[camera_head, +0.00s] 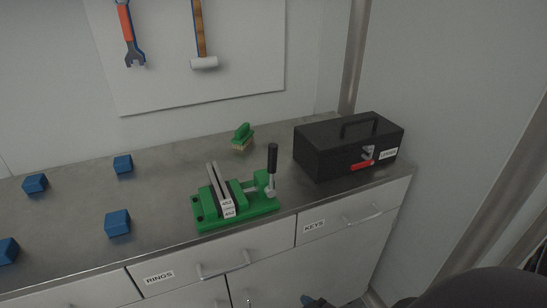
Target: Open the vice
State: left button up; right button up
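White labels show on the front of the jaws. The vice's black handle (272,158) points up at its right end, above a grey metal joint. Neither of my grippers can be made out in this view. A dark part of my own body fills the bottom right corner, and a small dark shape at the bottom edge is too cut off to identify.
A black toolbox (320,154) with a red latch stands right of the vice. A green brush (242,137) lies behind it. Several blue blocks (117,223) are spread on the left. Labelled drawers (188,273) are below; a wrench and hammer hang on the back board (250,75).

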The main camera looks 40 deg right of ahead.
jog(key=w+a+r+m+t+y+p, duration=0.1)
jog(key=w+a+r+m+t+p, duration=0.2)
jog(key=r, duration=0.4)
jog(key=w+r+m+t+y, duration=0.1)
jog(key=w+r+m, duration=0.25)
jog(key=r, duration=0.45)
jog(key=w+a+r+m+t+y+p, duration=0.1)
jog(key=w+a+r+m+t+p, duration=0.2)
jog(key=r, duration=0.4)
jog(key=w+d+r+m+t+h, duration=0.1)
jog(key=d+r+m+t+h, duration=0.15)
jog(key=r+m, duration=0.35)
jog(key=w+d+r+m+t+h, duration=0.1)
jog(key=w+d+r+m+h, duration=0.15)
jog(key=r+m, duration=0.4)
jog(key=m+g+h+p, duration=0.1)
jog(key=m+g+h, duration=0.5)
jog(key=m, duration=1.5)
send_near(273, 160)
jog(key=x, duration=0.3)
jog(key=p+x, duration=0.1)
jog(key=x, duration=0.7)
jog(key=shift+w+d, duration=0.1)
jog(key=shift+w, duration=0.05)
pick_arm(q)
notch_tip(273, 160, up, 8)
jog(key=shift+a+r, duration=0.2)
jog(key=shift+r, duration=0.05)
pick_arm(e)
jog(key=shift+x, duration=0.75)
